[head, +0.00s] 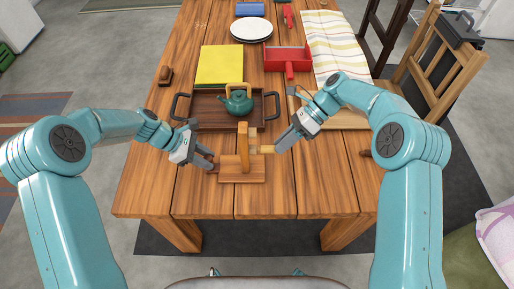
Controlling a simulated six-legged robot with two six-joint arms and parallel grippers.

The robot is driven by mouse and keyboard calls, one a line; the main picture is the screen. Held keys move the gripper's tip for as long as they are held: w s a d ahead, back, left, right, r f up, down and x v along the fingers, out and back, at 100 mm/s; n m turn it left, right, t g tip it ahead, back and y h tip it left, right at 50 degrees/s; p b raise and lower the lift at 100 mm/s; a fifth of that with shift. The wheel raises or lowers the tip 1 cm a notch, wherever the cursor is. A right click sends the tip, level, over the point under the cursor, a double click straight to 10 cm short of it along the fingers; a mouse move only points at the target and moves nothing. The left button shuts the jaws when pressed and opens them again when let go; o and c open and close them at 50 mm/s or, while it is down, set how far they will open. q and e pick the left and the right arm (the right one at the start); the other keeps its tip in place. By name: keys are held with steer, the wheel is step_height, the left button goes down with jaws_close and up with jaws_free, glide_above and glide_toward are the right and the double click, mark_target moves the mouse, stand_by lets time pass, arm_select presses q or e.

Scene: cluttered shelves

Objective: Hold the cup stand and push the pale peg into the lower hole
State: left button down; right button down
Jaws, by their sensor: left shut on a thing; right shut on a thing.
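The wooden cup stand (243,148) stands upright on its flat base near the front middle of the table. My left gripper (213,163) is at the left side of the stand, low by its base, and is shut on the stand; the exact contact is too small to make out. My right gripper (276,149) is to the right of the post, shut on the pale peg (266,149). The peg lies roughly level and points left toward the post. Whether its tip is inside the lower hole I cannot tell.
Behind the stand is a dark wooden tray (200,113) with a green teapot (238,103). A pale board (345,121) lies right of it, partly behind my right arm.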

steer(key=shift+a, duration=0.55)
stand_by(0.6)
steer(key=c, duration=0.9)
jaws_free()
steer(key=shift+d, duration=0.1)
steer(key=shift+v, duration=5.95)
steer(key=shift+s, duration=0.1)
